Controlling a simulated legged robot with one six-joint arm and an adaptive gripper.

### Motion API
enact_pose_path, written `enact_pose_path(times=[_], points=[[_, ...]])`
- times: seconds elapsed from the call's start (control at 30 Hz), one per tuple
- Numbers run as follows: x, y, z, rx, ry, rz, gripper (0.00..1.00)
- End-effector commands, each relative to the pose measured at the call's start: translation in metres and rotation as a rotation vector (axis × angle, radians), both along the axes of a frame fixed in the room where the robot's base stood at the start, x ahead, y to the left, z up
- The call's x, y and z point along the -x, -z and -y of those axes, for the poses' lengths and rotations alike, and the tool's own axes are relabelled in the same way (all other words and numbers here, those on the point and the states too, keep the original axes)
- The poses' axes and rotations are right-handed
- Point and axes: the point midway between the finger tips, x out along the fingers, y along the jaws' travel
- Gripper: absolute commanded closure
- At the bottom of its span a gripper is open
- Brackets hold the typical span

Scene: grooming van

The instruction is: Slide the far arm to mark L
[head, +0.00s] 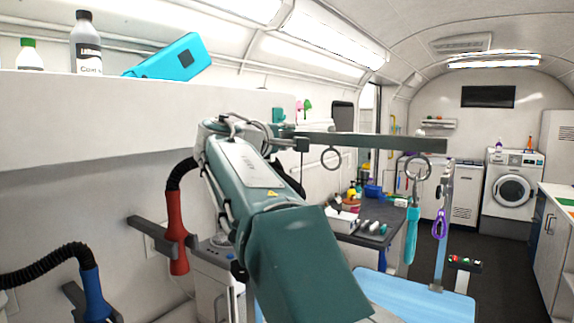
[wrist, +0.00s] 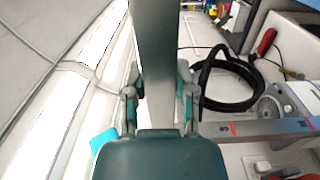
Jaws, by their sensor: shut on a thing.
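A long flat grey bar, which appears to be the grooming arm (head: 375,142), runs level across the head view, with metal rings hanging under it. In the wrist view the bar (wrist: 153,55) passes between the fingers of my gripper (wrist: 160,95), which is shut on it. My arm hides the bar's near end in the head view. An upright post (head: 444,230) stands under the bar's right end, over the blue table top (head: 405,293). A grey rail (wrist: 265,128) with small red marks shows in the wrist view; I cannot read the letters surely.
A teal tool (head: 411,235) and a purple loop (head: 439,224) hang near the post. A dark counter (head: 372,232) with bottles and tools stands behind. A red dryer nozzle (head: 172,225) and a blue one (head: 95,292) are at left. Dark floor at right is clear.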

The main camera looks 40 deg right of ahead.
Motion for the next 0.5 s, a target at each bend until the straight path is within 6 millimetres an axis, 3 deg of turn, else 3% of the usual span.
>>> enact_pose_path(times=[0.2,0.5], points=[[0.000,-0.031,0.000,0.006,-0.002,0.006,1.00],[0.000,-0.046,0.000,0.004,-0.002,0.003,1.00]])
